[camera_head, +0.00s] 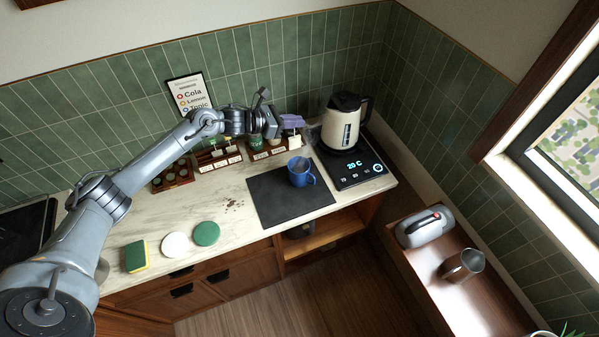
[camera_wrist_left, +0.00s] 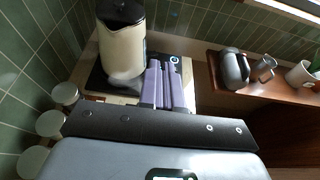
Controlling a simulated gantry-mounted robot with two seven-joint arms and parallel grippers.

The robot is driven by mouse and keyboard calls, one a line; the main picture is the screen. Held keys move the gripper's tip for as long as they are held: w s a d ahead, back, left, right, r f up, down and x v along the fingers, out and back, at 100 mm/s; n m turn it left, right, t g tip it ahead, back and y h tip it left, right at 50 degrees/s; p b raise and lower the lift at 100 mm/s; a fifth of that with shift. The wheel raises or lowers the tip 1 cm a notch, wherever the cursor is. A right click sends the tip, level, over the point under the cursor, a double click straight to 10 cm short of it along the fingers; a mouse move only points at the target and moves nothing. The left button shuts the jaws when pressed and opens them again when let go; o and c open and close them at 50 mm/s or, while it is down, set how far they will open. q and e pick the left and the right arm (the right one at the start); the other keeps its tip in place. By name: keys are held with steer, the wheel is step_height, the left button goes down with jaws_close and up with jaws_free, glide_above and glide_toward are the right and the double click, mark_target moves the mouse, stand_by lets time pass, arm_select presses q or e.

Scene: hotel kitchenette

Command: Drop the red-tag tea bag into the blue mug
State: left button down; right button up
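The blue mug (camera_head: 301,175) stands upright on the dark mat on the counter. My left gripper (camera_head: 293,121) reaches over the back of the counter, above and behind the mug and left of the kettle. Its purple fingers lie close together in the left wrist view (camera_wrist_left: 167,84), and I see nothing between them. I cannot make out a red-tag tea bag in either view. Small items stand in the wooden holders at the back, partly under my arm and too small to tell. My right gripper is not in view.
A cream kettle (camera_head: 342,122) stands on its base with a lit display. Wooden holders (camera_head: 173,178) line the back wall. A sponge (camera_head: 136,256) and white and green discs lie at the front left. The dark mat (camera_head: 262,199) is clear left of the mug.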

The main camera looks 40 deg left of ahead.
mark_target(292, 138)
arm_select(q)
steer(key=shift+f+b, duration=0.9)
steer(key=shift+f, duration=1.6)
steer(key=c, duration=1.2)
jaws_free()
steer(key=shift+c, duration=0.2)
steer(key=shift+s, duration=0.15)
steer(key=shift+s+a+r, duration=0.1)
steer(key=shift+s+a, duration=0.15)
steer(key=b+v, duration=0.1)
steer(key=v, duration=0.8)
steer(key=shift+s+r+b, duration=0.25)
steer(key=shift+s+b, duration=0.05)
steer(key=shift+b, duration=0.05)
steer(key=shift+a, duration=0.1)
